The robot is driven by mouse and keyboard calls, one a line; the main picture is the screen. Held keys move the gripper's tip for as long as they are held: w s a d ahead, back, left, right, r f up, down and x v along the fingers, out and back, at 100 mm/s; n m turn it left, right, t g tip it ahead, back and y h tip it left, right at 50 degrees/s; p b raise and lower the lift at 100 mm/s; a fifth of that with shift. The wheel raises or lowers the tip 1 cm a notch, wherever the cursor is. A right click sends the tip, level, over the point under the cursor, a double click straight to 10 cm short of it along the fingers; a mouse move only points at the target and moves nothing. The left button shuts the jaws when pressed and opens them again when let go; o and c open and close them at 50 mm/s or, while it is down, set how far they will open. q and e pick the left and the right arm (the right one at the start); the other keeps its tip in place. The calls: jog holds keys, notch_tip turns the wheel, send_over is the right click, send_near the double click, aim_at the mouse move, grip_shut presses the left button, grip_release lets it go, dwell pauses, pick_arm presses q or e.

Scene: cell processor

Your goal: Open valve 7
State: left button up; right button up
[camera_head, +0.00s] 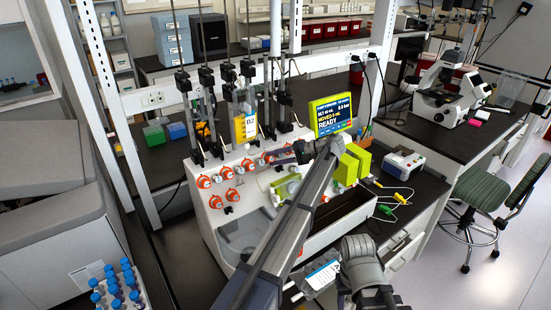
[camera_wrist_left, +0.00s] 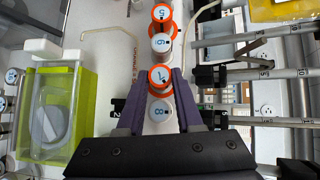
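Valve 7 (camera_wrist_left: 160,77) has an orange collar and a pale numbered cap. In the left wrist view it lies between the tips of my left gripper (camera_wrist_left: 160,80). The two purple fingers stand apart on either side of it; contact is unclear. White valve 8 (camera_wrist_left: 160,112) is just below it, nearer the palm. Valve 6 (camera_wrist_left: 161,44) and orange valve 5 (camera_wrist_left: 161,14) are above. In the head view my left gripper (camera_head: 272,159) reaches the right end of the row of valves on the cell processor (camera_head: 255,225). My right gripper's fingers are not clear at the bottom.
Clear tubing (camera_wrist_left: 115,31) and a green-framed clear chamber (camera_wrist_left: 55,110) flank the valves. The green screen (camera_head: 331,115) reads READY. A rack of blue-capped tubes (camera_head: 117,287) stands at lower left.

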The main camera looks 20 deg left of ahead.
pick_arm(q)
jog(key=o, duration=0.4)
jog(key=p+v, duration=0.2)
jog(key=v, duration=0.5)
jog(key=shift+d+r+p, duration=0.15)
jog(key=shift+d+p, duration=0.2)
jog(key=shift+d, duration=0.05)
jog(key=shift+a, duration=0.1)
